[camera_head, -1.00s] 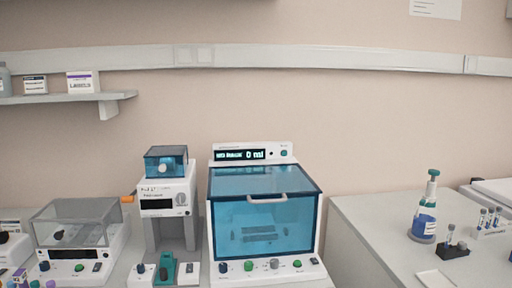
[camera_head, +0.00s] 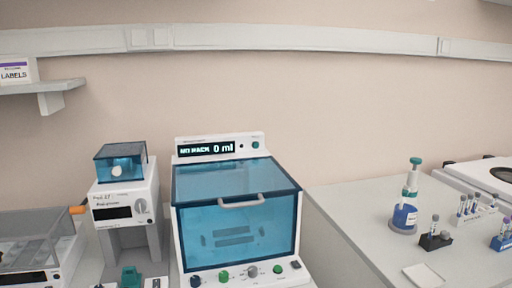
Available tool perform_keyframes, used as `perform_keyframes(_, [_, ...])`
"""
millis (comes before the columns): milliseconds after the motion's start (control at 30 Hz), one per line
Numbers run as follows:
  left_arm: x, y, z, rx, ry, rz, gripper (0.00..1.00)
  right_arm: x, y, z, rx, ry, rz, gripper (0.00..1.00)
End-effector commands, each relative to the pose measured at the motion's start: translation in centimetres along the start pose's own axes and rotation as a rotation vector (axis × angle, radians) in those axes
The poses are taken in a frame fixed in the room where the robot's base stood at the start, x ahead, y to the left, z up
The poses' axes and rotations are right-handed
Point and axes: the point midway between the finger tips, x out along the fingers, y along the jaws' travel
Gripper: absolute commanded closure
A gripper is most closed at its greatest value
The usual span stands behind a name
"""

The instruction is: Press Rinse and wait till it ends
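A white washer-like machine (camera_head: 187,262) with a blue see-through lid (camera_head: 240,230) stands in the middle of the camera_head view. The lid is down, with a pale handle (camera_head: 242,201) on its front edge. Its lit display (camera_head: 206,149) reads what looks like "NO RACK 0 ml". Along its lower front are a dark blue button (camera_head: 196,281), a green button (camera_head: 224,277), a grey knob (camera_head: 252,271) and another green button (camera_head: 277,269). Their labels are too small to read. Neither of my grippers is in view.
A white device with a blue cover (camera_head: 120,163) stands left of the machine, and a clear-lidded box (camera_head: 40,242) is at far left. On the right bench (camera_head: 345,205) stand a blue dispenser bottle (camera_head: 404,215), a dark tube holder (camera_head: 436,241) and tube racks (camera_head: 478,212).

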Motion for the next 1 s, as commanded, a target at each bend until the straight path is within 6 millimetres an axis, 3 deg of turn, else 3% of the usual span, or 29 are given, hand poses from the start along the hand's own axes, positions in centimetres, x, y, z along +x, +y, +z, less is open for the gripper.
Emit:
perform_keyframes(200, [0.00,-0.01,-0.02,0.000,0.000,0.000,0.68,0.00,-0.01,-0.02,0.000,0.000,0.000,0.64])
perform_keyframes(600, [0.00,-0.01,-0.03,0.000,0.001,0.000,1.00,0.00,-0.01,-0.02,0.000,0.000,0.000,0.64])
perform_keyframes(1000, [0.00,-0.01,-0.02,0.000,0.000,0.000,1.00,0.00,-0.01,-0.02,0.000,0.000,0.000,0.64])
